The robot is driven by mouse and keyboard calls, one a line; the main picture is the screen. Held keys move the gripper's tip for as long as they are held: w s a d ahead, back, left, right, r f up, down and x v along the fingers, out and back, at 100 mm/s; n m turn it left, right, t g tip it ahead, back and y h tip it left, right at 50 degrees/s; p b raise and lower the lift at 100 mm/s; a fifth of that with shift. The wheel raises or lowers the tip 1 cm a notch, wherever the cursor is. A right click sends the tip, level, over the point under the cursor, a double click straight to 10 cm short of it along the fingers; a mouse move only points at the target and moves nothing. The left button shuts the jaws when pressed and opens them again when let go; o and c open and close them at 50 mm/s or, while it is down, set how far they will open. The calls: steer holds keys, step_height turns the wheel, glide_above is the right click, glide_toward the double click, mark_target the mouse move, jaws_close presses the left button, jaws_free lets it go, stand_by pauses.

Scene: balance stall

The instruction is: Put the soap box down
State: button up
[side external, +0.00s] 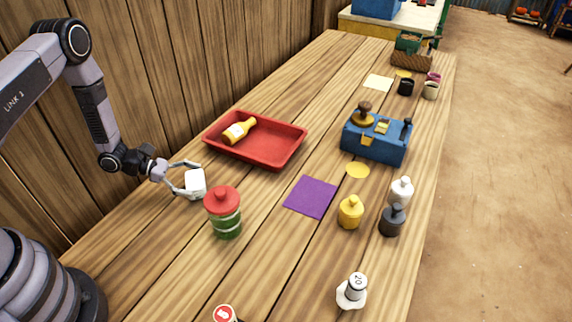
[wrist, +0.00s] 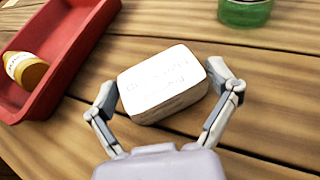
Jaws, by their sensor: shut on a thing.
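The soap box is a small white block (side external: 195,183) with faint lettering on its top. In the wrist view the soap box (wrist: 163,84) sits between my two fingers. My gripper (side external: 188,181) is shut on it, one finger on each side. In the side external view it is between the red tray and the red-lidded jar. I cannot tell whether the underside of the box touches the table.
A red tray (side external: 262,162) holding a yellow bottle (side external: 239,130) is behind the box. A green jar with a red lid (side external: 224,213) stands close to its right. Bare wood surrounds the box.

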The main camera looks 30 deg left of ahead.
steer(key=o, duration=0.9)
steer(key=shift+f, duration=0.1)
